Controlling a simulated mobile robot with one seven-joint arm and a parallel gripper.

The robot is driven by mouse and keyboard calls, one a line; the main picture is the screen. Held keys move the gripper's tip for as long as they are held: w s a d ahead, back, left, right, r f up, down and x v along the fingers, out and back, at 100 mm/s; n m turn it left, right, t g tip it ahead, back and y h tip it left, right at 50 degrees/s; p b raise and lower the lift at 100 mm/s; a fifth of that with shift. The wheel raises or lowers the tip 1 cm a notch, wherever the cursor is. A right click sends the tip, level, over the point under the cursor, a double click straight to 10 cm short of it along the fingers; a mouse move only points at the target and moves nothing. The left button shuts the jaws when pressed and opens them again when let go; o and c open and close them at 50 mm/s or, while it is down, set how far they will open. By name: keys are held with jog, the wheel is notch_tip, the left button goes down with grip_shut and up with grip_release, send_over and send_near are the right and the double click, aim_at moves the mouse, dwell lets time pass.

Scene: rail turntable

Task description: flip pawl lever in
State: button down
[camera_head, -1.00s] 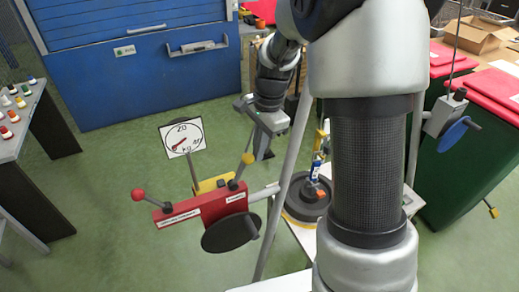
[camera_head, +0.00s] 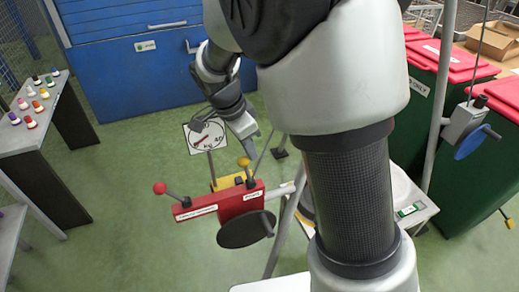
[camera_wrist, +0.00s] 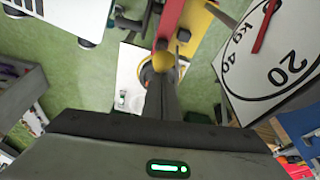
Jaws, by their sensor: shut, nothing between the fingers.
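A red box (camera_head: 221,203) holds two levers. The lever with the yellow knob (camera_head: 243,161) stands by the box's right-hand label, which seems to read "PAWL", and leans slightly left. The lever with the red knob (camera_head: 159,188) leans out to the left. My gripper (camera_head: 256,140) is shut and empty, just above and behind the yellow knob. In the wrist view my shut fingers (camera_wrist: 163,92) point at the yellow knob (camera_wrist: 163,61), with its tip very close; I cannot tell whether they touch.
A dial on a post (camera_head: 206,138) stands close behind the box, near my wrist. A black disc crank (camera_head: 246,229) hangs at its front. A blue cabinet (camera_head: 130,75), a table with coloured knobs (camera_head: 30,120) and green bins (camera_head: 480,190) stand around. Green floor lies open at left.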

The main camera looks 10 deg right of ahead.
jog(key=shift+s+a+f+b, duration=0.15)
jog(key=shift+s+a+b, duration=0.1)
jog(key=shift+a, duration=0.7)
jog(key=shift+s+a+f+b, duration=0.15)
jog(key=shift+a+b, duration=0.1)
jog(key=shift+a, duration=0.7)
jog(key=shift+a, duration=0.1)
jog(key=w+d+r+p, duration=0.2)
jog(key=d+r, duration=0.1)
jog(key=d, duration=0.1)
jog(key=s+a+r, duration=0.2)
jog(key=a+r, duration=0.3)
jog(key=a, duration=0.3)
jog(key=shift+s+r+b, duration=0.2)
jog(key=shift+s+b, duration=0.15)
